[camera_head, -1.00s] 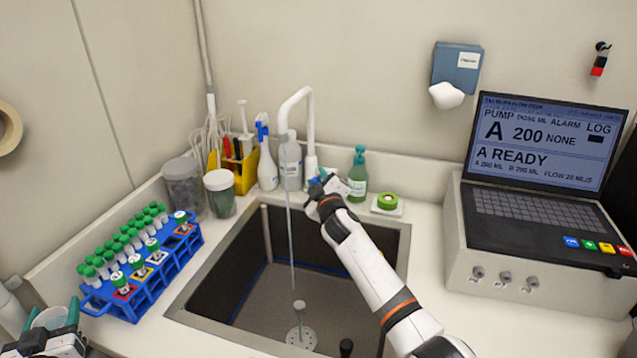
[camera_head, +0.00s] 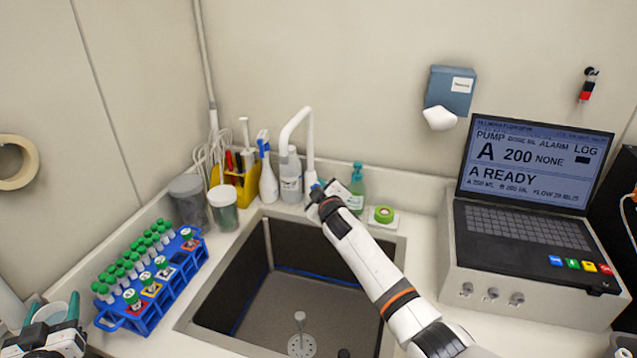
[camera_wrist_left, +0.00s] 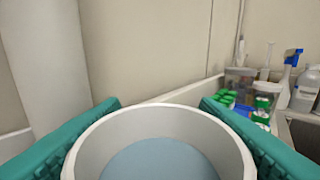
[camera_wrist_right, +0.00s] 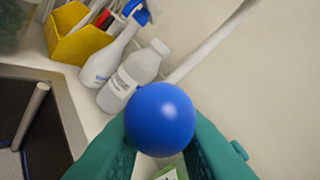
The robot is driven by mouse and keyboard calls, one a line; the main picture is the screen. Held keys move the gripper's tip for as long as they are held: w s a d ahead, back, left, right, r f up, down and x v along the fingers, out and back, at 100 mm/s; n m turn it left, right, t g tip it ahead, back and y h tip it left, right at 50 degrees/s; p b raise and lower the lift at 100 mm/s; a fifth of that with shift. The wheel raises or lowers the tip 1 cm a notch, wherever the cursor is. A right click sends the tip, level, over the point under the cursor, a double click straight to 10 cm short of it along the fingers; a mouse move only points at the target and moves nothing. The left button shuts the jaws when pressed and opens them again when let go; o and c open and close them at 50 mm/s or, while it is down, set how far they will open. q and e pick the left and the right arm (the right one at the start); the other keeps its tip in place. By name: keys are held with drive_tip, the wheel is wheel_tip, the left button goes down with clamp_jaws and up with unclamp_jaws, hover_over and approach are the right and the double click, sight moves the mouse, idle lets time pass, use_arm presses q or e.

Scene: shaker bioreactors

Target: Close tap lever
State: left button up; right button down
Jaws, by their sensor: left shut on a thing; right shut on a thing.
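The white tap (camera_head: 309,145) stands behind the sink (camera_head: 255,311), its curved spout over the basin. No water stream shows below the spout. My right gripper (camera_head: 318,192) is at the tap's base; in the right wrist view its teal fingers (camera_wrist_right: 161,150) are shut on the blue ball knob of the tap lever (camera_wrist_right: 160,118). The lever's arm is mostly hidden behind knob and fingers. My left gripper (camera_head: 55,325) is at the lower left, shut on a white cup (camera_head: 50,313). In the left wrist view the cup (camera_wrist_left: 160,122) sits upright between the fingers with pale blue-grey contents.
A blue rack (camera_head: 140,318) of green-capped tubes stands left of the sink. Bottles, including a white one (camera_head: 291,178) and a green one (camera_head: 357,190), crowd the tap. A pump unit (camera_head: 530,215) stands at the right. The basin is mostly open.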

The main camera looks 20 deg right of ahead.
use_arm(q)
drive_tip(key=shift+r, duration=0.1)
use_arm(e)
drive_tip(key=shift+r, duration=0.2)
drive_tip(key=c, duration=1.5)
unclamp_jaws()
drive_tip(key=shift+w, duration=0.1)
drive_tip(key=shift+f, duration=0.1)
use_arm(q)
drive_tip(key=shift+f+b, duration=0.35)
drive_tip(key=shift+b, duration=0.05)
use_arm(e)
drive_tip(key=s, duration=0.4)
drive_tip(key=s+r, duration=0.1)
drive_tip(key=s, duration=0.7)
drive_tip(key=shift+a+r, duration=0.25)
drive_tip(key=shift+r, duration=0.1)
drive_tip(key=shift+f, duration=0.1)
